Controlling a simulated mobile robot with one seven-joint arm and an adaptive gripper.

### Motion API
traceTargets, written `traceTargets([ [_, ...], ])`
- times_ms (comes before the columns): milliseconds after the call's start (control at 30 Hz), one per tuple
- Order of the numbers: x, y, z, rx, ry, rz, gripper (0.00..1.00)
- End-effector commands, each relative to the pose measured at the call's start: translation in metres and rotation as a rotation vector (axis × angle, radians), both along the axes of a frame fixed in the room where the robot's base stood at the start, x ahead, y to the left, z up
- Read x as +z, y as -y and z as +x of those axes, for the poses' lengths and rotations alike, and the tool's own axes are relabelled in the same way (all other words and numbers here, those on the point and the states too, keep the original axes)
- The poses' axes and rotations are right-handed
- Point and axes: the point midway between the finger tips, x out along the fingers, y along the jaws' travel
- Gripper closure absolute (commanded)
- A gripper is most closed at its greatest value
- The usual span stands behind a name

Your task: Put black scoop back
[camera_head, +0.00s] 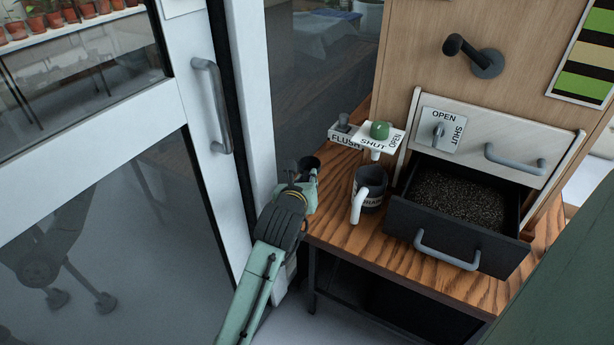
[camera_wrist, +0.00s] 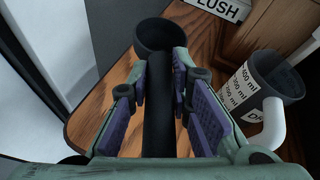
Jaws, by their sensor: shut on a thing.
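The black scoop (camera_wrist: 160,38) shows in the wrist view, with its round cup ahead of my fingers and its dark handle running back between them. My gripper (camera_wrist: 165,95) is shut on the scoop's handle, with a purple pad on each side. In the head view my gripper (camera_head: 308,185) is at the left end of the wooden table (camera_head: 345,238), and the scoop's dark cup (camera_head: 310,163) shows just beyond it. Whether the scoop touches the tabletop, I cannot tell.
A measuring jug (camera_head: 370,187) with a white handle stands right of my gripper. An open drawer (camera_head: 450,228) of dark granules is farther right. A glass door (camera_head: 215,110) is close on the left.

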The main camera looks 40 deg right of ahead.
Motion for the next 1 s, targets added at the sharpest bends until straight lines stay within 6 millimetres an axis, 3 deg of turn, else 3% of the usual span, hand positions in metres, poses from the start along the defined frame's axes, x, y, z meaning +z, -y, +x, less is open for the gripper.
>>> traceTargets([
  [200,-0.028,0.000,0.000,0.002,-0.003,-0.002,1.00],
  [500,-0.054,0.000,0.000,0.002,-0.001,-0.001,1.00],
  [1000,-0.059,0.000,0.000,0.001,0.000,-0.001,1.00],
])
